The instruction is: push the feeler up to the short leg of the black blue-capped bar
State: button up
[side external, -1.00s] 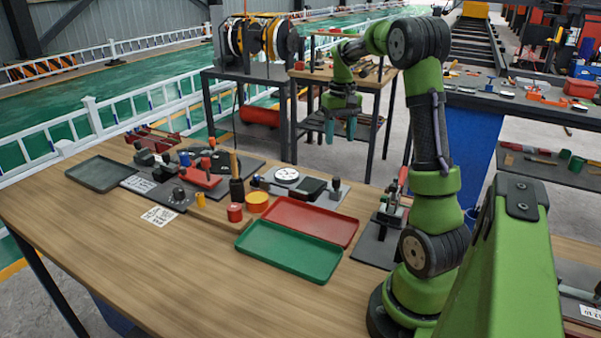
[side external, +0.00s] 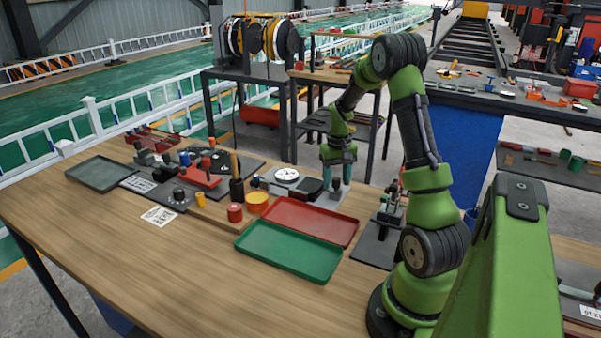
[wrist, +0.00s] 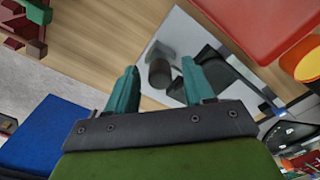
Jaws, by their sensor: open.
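My gripper (side external: 336,176) is open and empty, pointing down over the right end of the grey plate (side external: 342,204) on the wooden bench. The wrist view shows its two teal fingertips (wrist: 159,78) apart, with a small grey post (wrist: 159,74) on the plate seen between them. A black block (side external: 312,188) is on the plate just left of the gripper. A small blue cap (side external: 255,181) shows at the plate's left end; the bar under it is too small to make out. I cannot tell which part is the feeler or see the bar's short leg.
A red tray (side external: 310,214) and green tray (side external: 288,252) lie in front of the plate. A dark-handled tool (side external: 237,187), red pot (side external: 235,212) and yellow cup (side external: 257,199) stand to the left. A dark fixture (side external: 377,246) stands right.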

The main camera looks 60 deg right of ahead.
grip_shut()
jog(key=shift+w, duration=0.6)
grip_release()
jog(key=shift+r, duration=0.1)
notch_tip(320, 180, up, 17)
dwell(0.4)
